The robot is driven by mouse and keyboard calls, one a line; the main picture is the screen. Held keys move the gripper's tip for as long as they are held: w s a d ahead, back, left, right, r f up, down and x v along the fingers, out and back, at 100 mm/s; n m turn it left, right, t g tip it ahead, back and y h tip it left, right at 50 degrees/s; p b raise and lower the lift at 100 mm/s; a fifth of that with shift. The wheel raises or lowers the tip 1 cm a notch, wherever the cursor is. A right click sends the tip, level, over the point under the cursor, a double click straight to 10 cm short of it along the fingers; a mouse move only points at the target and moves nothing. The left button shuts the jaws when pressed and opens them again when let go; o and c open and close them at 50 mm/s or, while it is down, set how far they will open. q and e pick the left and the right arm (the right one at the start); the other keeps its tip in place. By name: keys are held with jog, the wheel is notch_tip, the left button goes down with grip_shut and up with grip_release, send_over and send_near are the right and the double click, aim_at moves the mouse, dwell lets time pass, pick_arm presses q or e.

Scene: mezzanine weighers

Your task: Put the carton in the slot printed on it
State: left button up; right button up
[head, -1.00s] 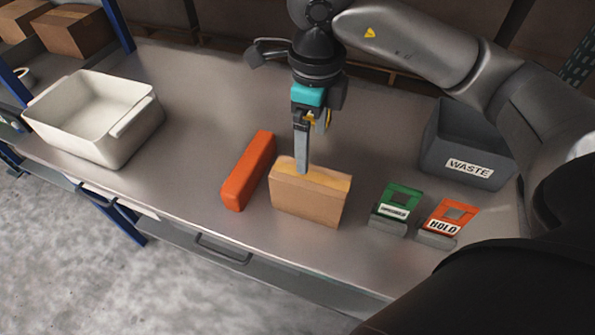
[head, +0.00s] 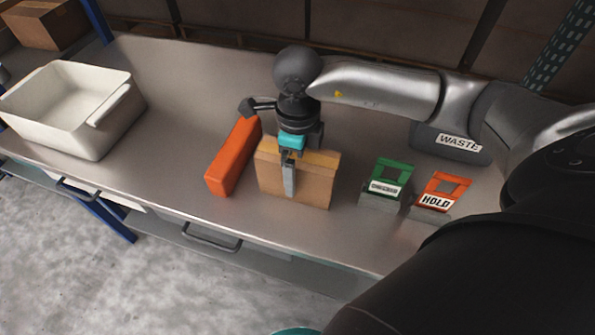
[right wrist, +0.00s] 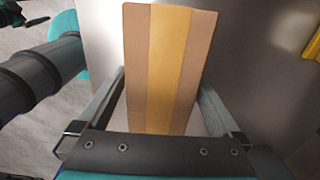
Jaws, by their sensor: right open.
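The brown carton (head: 314,186), with a yellow tape strip along its top, stands upright on the bench. No print on it is readable. My right gripper (head: 289,181) is open and points down at the carton. One finger shows in front of the near face; the other is hidden. In the right wrist view the carton (right wrist: 140,75) lies between the two fingers, with gaps beside it. A green sign (head: 392,170) reading CHECKED and an orange sign (head: 445,185) reading HOLD stand on grey bases to its right. My left gripper does not show.
An orange block (head: 231,160) lies close to the carton's left. A white tub (head: 110,128) stands at the far left. A dark bin marked WASTE (head: 428,138) stands behind the signs, partly covered by my right arm. The bench between tub and orange block is clear.

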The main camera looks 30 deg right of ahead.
jog(key=shift+f, duration=0.5)
jog(key=shift+r, duration=0.1)
grip_shut()
dwell(0.3)
